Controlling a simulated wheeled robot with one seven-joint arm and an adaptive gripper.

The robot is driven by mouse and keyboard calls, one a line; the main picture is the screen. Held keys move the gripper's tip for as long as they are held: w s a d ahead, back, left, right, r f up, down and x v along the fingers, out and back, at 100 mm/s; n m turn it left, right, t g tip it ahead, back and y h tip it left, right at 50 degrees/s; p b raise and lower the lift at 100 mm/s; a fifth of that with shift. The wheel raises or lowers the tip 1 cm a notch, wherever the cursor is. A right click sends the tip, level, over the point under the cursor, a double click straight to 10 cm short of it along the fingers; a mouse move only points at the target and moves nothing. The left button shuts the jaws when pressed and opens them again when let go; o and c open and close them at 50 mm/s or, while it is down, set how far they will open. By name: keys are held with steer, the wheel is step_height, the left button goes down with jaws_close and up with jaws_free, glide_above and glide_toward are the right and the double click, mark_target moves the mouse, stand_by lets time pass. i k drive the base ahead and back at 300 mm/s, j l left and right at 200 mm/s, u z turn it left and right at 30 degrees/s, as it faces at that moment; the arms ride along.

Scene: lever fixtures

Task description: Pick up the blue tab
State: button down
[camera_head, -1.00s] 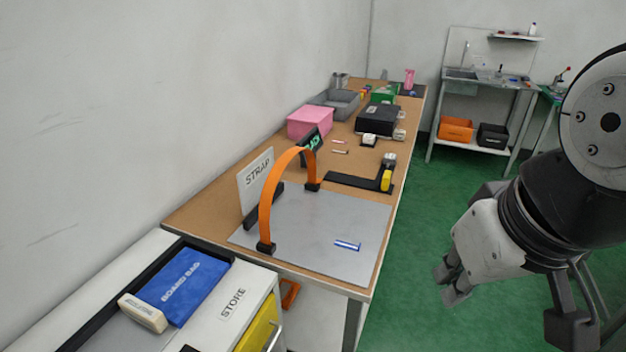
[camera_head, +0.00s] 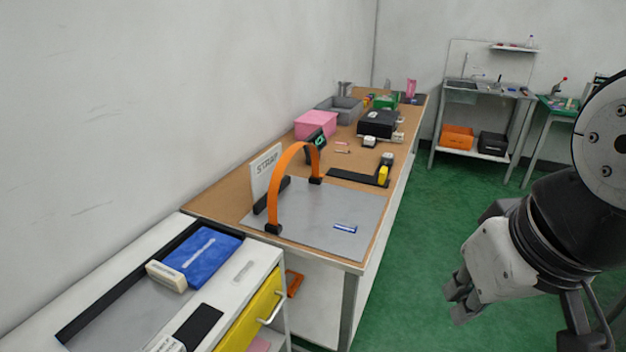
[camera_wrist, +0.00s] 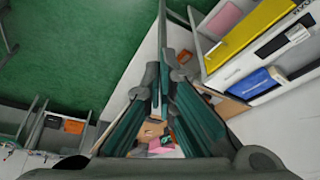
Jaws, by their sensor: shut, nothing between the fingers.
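A small blue tab with white on it (camera_head: 345,228) lies flat on the grey mat (camera_head: 318,238) near the table's front right corner in the head view. An orange strap (camera_head: 276,180) arches over the mat to its left, beside a white STRAP sign (camera_head: 266,172). My gripper (camera_head: 458,305) is to the right of the table, over the green floor, well apart from the tab. In the wrist view its fingers (camera_wrist: 160,75) come together and hold nothing. I cannot make out the tab in the wrist view.
A white cabinet (camera_head: 243,270) with a blue bag (camera_head: 203,255) and a yellow drawer (camera_head: 252,312) stands at the near left. Farther along the table are a black angled piece (camera_head: 345,178), a pink box (camera_head: 315,125) and a black box (camera_head: 378,123). The green floor (camera_head: 425,225) beside the table is clear.

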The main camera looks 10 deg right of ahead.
mark_target(336, 226)
steer(key=i+l+u, duration=0.75)
steer(key=i, duration=0.1)
